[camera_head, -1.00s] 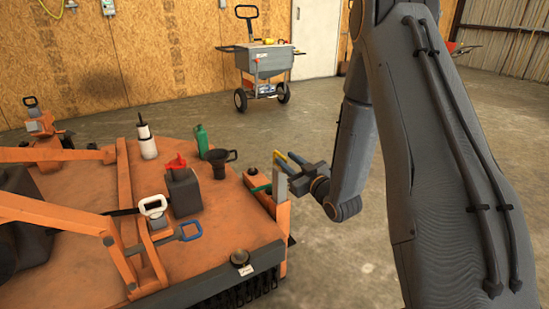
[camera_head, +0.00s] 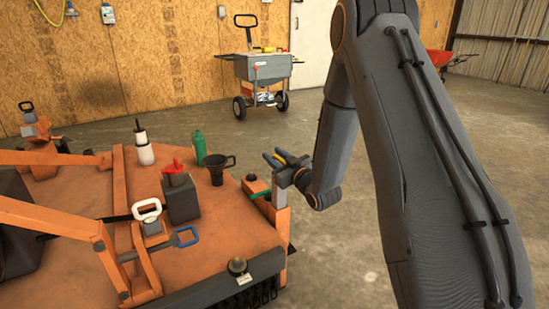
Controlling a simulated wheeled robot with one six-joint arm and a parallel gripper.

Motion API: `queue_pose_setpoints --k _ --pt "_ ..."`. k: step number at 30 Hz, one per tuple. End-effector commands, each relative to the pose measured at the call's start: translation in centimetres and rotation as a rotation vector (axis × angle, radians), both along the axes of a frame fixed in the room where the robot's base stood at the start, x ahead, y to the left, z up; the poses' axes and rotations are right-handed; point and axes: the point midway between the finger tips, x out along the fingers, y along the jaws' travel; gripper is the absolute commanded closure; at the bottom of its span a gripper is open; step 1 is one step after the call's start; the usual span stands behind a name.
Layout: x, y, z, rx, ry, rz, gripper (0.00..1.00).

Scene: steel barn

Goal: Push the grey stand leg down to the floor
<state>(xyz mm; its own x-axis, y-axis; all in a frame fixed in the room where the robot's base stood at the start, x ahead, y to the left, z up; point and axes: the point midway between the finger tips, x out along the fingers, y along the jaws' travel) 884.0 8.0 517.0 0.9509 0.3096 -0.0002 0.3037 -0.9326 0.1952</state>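The grey stand leg (camera_head: 281,190) appears as a short, light grey upright piece at the right front corner of an orange machine deck (camera_head: 225,225). My gripper (camera_head: 274,157) is at the leg's top, with its fingers pointing up and left over the deck corner. The gripper body overlaps the leg's top in the picture; I cannot tell whether they touch. The fingers are small and partly overlap, so their opening is unclear. The leg's lower end is not distinguishable from the orange corner post below it.
On the deck stand a black mug (camera_head: 217,170), a green bottle (camera_head: 199,147), a dark canister with red cap (camera_head: 180,197) and a white bottle (camera_head: 143,148). A grey wheeled cart (camera_head: 262,68) stands behind. The concrete floor right of the deck is clear.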

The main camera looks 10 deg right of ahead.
Motion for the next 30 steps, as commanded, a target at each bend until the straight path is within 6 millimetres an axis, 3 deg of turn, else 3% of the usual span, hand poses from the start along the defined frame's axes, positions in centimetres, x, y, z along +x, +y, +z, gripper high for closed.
queue_pose_setpoints --k 2,7,16,24,30 --pt "0.0 0.0 0.0 0.0 0.0 0.0 0.71" --pt "0.0 0.0 0.0 0.0 0.0 -0.001 0.99" --pt "0.0 -0.2 -0.6 0.0 0.002 -0.002 1.0" --pt "0.0 -0.3 -6.7 0.0 0.006 -0.004 1.0" --pt "0.0 -0.4 -9.8 -0.001 0.002 -0.006 1.0"
